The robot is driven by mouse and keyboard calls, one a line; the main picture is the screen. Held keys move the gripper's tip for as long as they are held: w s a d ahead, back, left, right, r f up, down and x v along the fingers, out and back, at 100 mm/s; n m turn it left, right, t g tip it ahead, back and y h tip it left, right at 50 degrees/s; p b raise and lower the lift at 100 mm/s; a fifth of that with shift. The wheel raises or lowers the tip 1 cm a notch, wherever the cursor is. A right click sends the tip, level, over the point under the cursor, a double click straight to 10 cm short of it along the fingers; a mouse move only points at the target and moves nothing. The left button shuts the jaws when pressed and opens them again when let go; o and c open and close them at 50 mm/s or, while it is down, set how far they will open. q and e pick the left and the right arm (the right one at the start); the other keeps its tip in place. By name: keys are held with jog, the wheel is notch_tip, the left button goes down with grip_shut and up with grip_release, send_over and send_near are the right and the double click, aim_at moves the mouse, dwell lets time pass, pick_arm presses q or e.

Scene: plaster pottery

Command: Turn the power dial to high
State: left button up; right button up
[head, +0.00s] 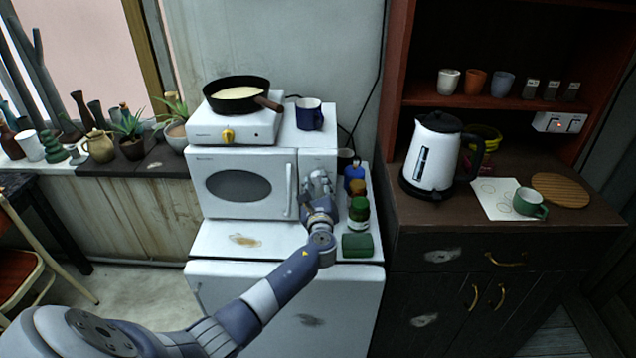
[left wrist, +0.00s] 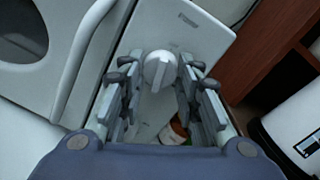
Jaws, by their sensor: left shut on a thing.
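The white power dial (left wrist: 160,69) sits on the microwave's control panel (left wrist: 205,40) in the left wrist view, with a raised grip ridge across its face. My left gripper (head: 318,183) reaches in front of the right side of the white microwave (head: 240,187). In the left wrist view its fingers (left wrist: 160,88) stand on both sides of the dial and are shut on it. In the head view the gripper hides the dial. The dial's setting marks are too small to read. My right gripper is not in view.
A hot plate (head: 204,126) with a yellow knob, a pan (head: 237,106) and a blue mug (head: 309,115) stand on top of the microwave. A kettle (head: 434,155) stands on the dark cabinet.

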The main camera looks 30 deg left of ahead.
pick_arm(q)
jog(key=shift+w+a+r+m+p, duration=0.1)
jog(key=shift+r+m+p, duration=0.1)
jog(key=shift+m, duration=0.45)
jog(key=shift+a+r+m+p, duration=0.1)
jog(key=shift+r+m+p, duration=0.1)
jog(key=shift+m, duration=0.45)
jog(key=o, duration=0.8)
jog(key=shift+o, duration=1.4)
jog(key=shift+f, duration=0.1)
jog(key=shift+d+f, duration=0.1)
jog(key=shift+f, duration=0.1)
